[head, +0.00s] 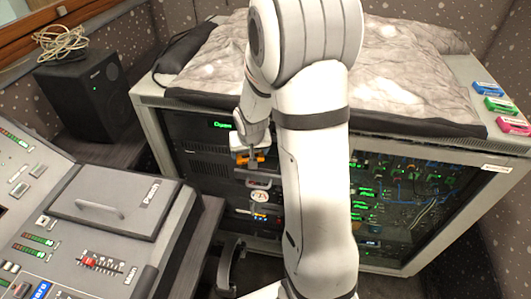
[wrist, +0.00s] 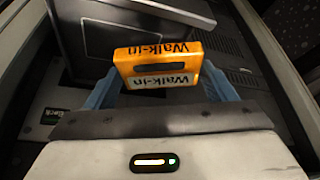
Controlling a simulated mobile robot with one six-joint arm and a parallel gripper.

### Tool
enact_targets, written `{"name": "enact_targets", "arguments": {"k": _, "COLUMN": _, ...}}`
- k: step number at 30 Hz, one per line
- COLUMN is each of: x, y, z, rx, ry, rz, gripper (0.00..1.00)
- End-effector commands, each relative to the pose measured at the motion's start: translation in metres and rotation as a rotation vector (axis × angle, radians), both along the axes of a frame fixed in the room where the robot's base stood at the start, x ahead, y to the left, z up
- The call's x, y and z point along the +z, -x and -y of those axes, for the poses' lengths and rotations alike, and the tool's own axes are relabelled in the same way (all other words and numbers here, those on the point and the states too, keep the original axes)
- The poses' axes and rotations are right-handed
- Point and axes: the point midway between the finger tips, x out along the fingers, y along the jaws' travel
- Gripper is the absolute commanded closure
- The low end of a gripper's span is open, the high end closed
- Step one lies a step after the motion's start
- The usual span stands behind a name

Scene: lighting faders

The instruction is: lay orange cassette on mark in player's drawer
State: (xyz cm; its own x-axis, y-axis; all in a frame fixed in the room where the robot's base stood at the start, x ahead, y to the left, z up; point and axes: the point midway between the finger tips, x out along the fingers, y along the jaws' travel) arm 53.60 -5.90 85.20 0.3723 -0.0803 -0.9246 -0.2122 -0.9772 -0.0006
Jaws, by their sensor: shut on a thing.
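The orange cassette (head: 251,160) is held at the end of my arm, in front of the dark rack. In the wrist view the orange cassette (wrist: 158,64) shows its "Walk-in" label and sits between two blue fingers. My gripper (wrist: 160,90) is shut on it. In the head view my gripper (head: 250,153) is small and partly hidden by my wrist. A grey piece like an open drawer (head: 259,182) juts from the rack just below the cassette, apart from it. I cannot make out a mark in it.
Blue (head: 487,88), green (head: 501,104) and pink (head: 513,125) cassettes lie on the rack's top right. A crumpled grey cover (head: 400,75) lies on top. A console with a handled lid (head: 110,205) and red fader (head: 89,262) stands left. A black speaker (head: 80,90) stands behind.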

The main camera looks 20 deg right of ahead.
Motion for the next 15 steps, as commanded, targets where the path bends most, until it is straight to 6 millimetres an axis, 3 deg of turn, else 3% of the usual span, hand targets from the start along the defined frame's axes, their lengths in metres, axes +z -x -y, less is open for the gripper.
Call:
{"name": "enact_targets", "arguments": {"k": 2, "x": -0.005, "y": 0.002, "z": 0.012, "rx": -0.002, "ry": 0.000, "rz": -0.001, "gripper": 0.46}}
{"name": "enact_targets", "arguments": {"k": 8, "x": -0.011, "y": 0.003, "z": 0.019, "rx": 0.008, "ry": 0.000, "rz": 0.001, "gripper": 0.46}}
{"name": "enact_targets", "arguments": {"k": 15, "x": -0.030, "y": 0.007, "z": 0.041, "rx": 0.005, "ry": 0.000, "rz": 0.000, "gripper": 0.46}}
